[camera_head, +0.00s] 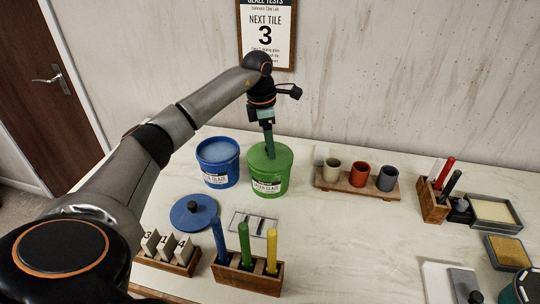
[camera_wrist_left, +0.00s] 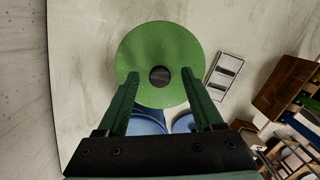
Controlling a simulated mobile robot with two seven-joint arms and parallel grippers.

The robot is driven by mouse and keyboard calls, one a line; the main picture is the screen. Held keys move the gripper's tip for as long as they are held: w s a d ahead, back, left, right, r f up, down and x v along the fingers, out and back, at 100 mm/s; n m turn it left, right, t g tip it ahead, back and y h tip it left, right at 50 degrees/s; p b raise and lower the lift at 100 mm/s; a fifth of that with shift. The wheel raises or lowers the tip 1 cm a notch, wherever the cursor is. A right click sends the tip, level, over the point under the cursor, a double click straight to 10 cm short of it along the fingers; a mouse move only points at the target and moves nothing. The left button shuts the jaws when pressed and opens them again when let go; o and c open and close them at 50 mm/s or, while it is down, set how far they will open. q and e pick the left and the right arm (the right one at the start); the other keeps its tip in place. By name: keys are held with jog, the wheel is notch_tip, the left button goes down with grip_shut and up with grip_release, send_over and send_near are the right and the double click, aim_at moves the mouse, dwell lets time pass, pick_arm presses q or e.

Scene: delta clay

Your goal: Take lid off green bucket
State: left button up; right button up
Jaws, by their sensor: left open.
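The green bucket (camera_head: 268,182) stands upright on the table with its green lid (camera_head: 284,156) on top. In the left wrist view the lid (camera_wrist_left: 160,45) is a round disc with a black knob (camera_wrist_left: 160,76) in its middle. My left gripper (camera_head: 270,154) points down from above onto the lid. Its fingers are open, one on each side of the knob with a gap to it, in the left wrist view. In the head view the gripper hides the knob. Whether the fingertips touch the lid I cannot tell. My right gripper is not in view.
A blue bucket (camera_head: 217,174) without a lid stands close on the left; a blue lid (camera_head: 187,220) lies before it. A wooden tray with cups (camera_head: 359,175) stands right. Racks with number tiles (camera_head: 166,248) and coloured sticks (camera_head: 244,243) stand in front.

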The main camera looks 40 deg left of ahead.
pick_arm(q)
grip_shut()
dwell(0.4)
jog(key=shift+r, duration=0.1)
